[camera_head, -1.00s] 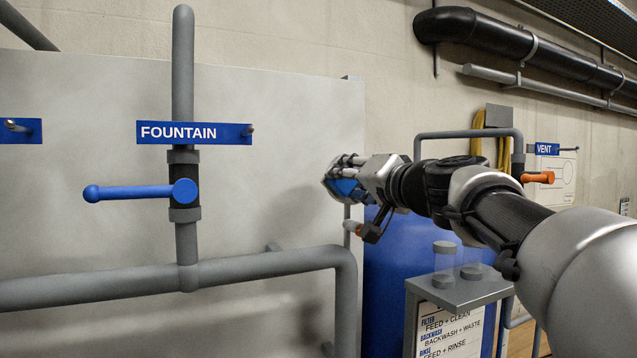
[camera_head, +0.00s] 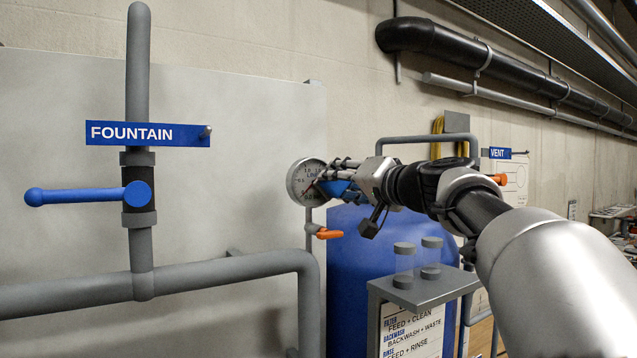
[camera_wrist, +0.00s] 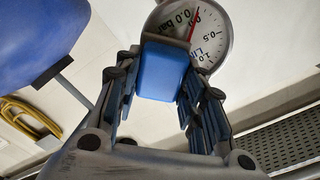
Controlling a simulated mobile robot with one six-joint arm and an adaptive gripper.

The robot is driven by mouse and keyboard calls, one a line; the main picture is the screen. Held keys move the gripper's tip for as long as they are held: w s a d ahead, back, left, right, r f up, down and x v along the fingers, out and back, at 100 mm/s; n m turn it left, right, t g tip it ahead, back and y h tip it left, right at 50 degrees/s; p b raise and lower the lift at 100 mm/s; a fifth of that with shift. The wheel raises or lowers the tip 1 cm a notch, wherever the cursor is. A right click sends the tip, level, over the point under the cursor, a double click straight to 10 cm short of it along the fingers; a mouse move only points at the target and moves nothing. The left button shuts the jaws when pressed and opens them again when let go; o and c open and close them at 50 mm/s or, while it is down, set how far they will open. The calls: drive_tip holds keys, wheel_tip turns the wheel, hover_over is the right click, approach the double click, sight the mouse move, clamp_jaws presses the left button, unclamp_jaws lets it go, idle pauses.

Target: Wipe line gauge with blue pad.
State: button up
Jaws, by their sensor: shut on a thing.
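The line gauge (camera_head: 302,183) is a round white dial with a grey rim, mounted on a thin pipe in front of the grey panel. My gripper (camera_head: 338,178) is just right of it in the head view and partly covers its right side. In the wrist view my gripper (camera_wrist: 160,88) is shut on the blue pad (camera_wrist: 162,72), held between both fingers. The gauge face (camera_wrist: 205,22) shows just beyond the pad, with a red needle, and the pad hides part of it. I cannot tell whether the pad touches the dial.
An orange-handled valve (camera_head: 329,233) sits just below the gauge. A blue tank (camera_head: 350,270) stands below my arm, and a grey stand (camera_head: 425,290) with two clear jars is in front of it. The FOUNTAIN valve (camera_head: 137,194) is at left.

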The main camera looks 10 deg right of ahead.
drive_tip(key=shift+d+f+b, duration=0.1)
drive_tip(key=shift+b, duration=0.2)
drive_tip(key=shift+s+a+b, duration=0.35)
drive_tip(key=shift+a, duration=0.85)
drive_tip(key=shift+s+a+b, duration=0.3)
drive_tip(key=shift+s+a, duration=0.1)
drive_tip(key=shift+a, duration=0.8)
drive_tip(key=shift+s+a+b, duration=0.35)
drive_tip(key=shift+a, duration=0.85)
drive_tip(key=shift+s+d+b, duration=0.2)
drive_tip(key=shift+s+b, duration=0.25)
drive_tip(key=shift+b+v, duration=1.1)
drive_tip(key=shift+v, duration=1.35)
drive_tip(key=b+v, duration=0.1)
drive_tip(key=v, duration=0.2)
